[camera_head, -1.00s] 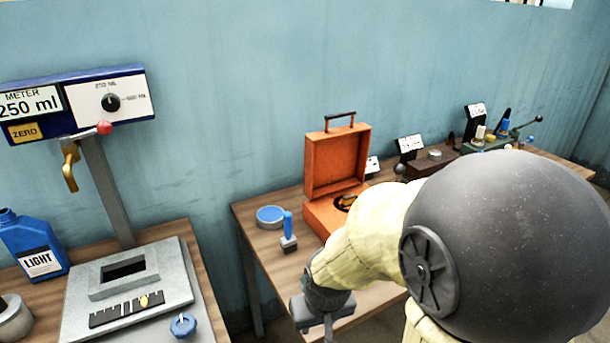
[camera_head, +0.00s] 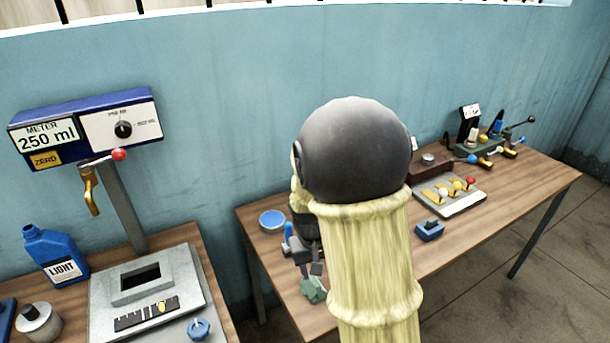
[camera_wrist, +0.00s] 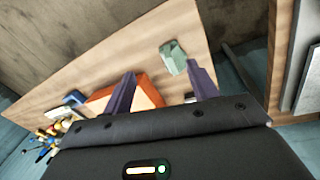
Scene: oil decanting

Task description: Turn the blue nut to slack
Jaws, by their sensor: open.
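I cannot tell for certain which part is the blue nut. A round blue knob (camera_head: 199,328) sits at the front right of the grey plate on the left bench. A pointed blue part (camera_head: 497,123) stands on the green fixture at the far end of the right bench, too small to make out well. My gripper (camera_wrist: 162,88) is open and empty above the near end of the right bench. In the head view my arm hides most of it. It is apart from both blue parts.
An orange case (camera_wrist: 148,92) lies below my gripper, hidden by my arm in the head view. A green block (camera_head: 313,290) is near the bench's front edge. A blue-topped dish (camera_head: 272,220) stands behind. A switch panel (camera_head: 450,197) is farther right.

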